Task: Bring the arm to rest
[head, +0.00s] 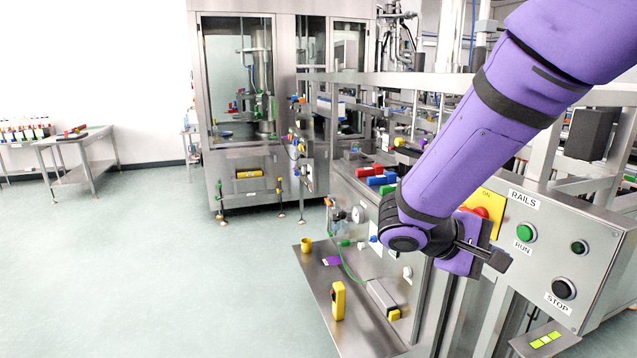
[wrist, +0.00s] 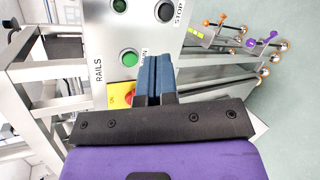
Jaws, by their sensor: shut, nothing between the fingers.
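My purple arm reaches down from the upper right in the head view. My gripper (head: 497,260) is at its end, in front of the grey control panel (head: 590,254). In the wrist view my gripper (wrist: 152,62) shows its dark fingers together, with nothing between them. A green RUN button (head: 526,232) is just to the right of the gripper in the head view. It also shows in the wrist view (wrist: 130,57), beside the fingertips. I cannot tell whether the fingers touch the panel.
A black STOP button (head: 564,289) is farther right on the panel. A yellow plate (head: 484,203) with a red knob is partly behind my wrist. A metal shelf (head: 345,300) with small items juts out low at the left. Open floor (head: 200,290) lies farther left.

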